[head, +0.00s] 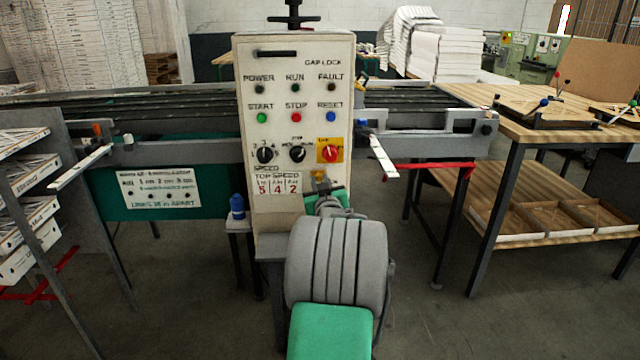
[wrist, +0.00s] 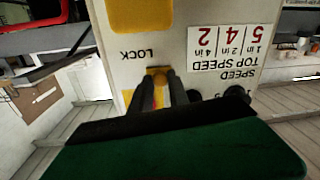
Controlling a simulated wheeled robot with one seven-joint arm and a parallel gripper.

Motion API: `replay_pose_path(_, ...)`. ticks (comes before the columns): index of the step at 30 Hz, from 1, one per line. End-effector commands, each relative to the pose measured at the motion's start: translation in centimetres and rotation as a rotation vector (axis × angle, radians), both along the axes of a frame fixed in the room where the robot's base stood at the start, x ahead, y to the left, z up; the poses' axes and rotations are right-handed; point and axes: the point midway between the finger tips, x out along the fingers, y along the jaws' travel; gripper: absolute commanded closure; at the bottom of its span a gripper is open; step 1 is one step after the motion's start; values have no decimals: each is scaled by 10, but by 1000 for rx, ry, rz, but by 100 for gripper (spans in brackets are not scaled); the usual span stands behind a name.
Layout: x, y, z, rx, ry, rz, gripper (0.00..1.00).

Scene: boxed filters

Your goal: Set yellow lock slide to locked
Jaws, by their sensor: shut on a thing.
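The yellow lock slide (head: 318,175) sits low on the front of the pale control panel (head: 272,215), below the red knob on its yellow plate (head: 331,156). In the wrist view, which shows the panel upside down, the slide's orange-yellow knob (wrist: 158,72) is beside the LOCK label. My gripper (wrist: 160,82) has its two dark fingers shut on the slide, one on each side. A yellow and red strip shows between the fingers. In the head view my gripper (head: 322,188) is largely behind my own arm, and the slide's exact setting cannot be read.
Black speed knob (head: 265,155), stop knob (head: 297,153) and coloured buttons are above the slide. A blue bottle (head: 237,206) stands left of the panel. A wooden table (head: 575,135) is at the right, and a conveyor (head: 180,105) runs behind.

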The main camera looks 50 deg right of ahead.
Motion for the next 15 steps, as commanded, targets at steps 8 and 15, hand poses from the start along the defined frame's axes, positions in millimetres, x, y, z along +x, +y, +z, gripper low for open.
replay_pose_path(8, 0, 0, 0, 0, 0, 0, 100)
replay_pose_path(15, 0, 0, 0, 0, 0, 0, 100)
